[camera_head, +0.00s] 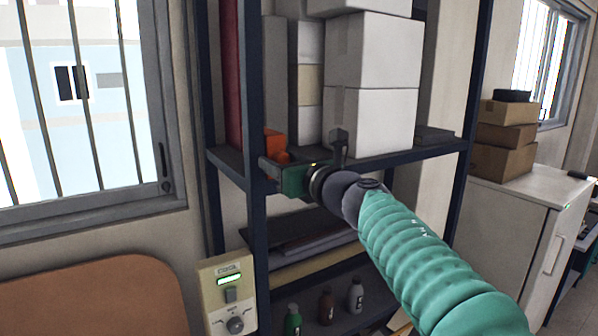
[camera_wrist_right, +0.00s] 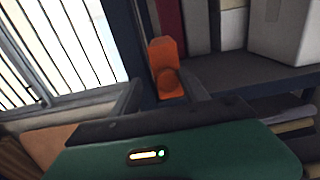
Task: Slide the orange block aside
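The orange block (camera_head: 274,142) stands upright on the shelf (camera_head: 405,150), near its left post. It has a rounded orange part low on its front. In the right wrist view the orange block (camera_wrist_right: 160,55) rises just beyond the gripper, between its dark fingers. My right gripper (camera_head: 302,151) is at the shelf's front edge, with its fingers spread apart and nothing held between them. The block's lower part is partly hidden by the gripper in the head view. I cannot tell whether a finger touches it. My left gripper is out of view.
White boxes (camera_head: 372,120) stand right of the block, with tall binders (camera_head: 277,70) behind it. The dark shelf post (camera_head: 253,120) is close on the left. Bottles (camera_head: 325,306) stand on a lower shelf. A control box (camera_head: 230,295) is at lower left.

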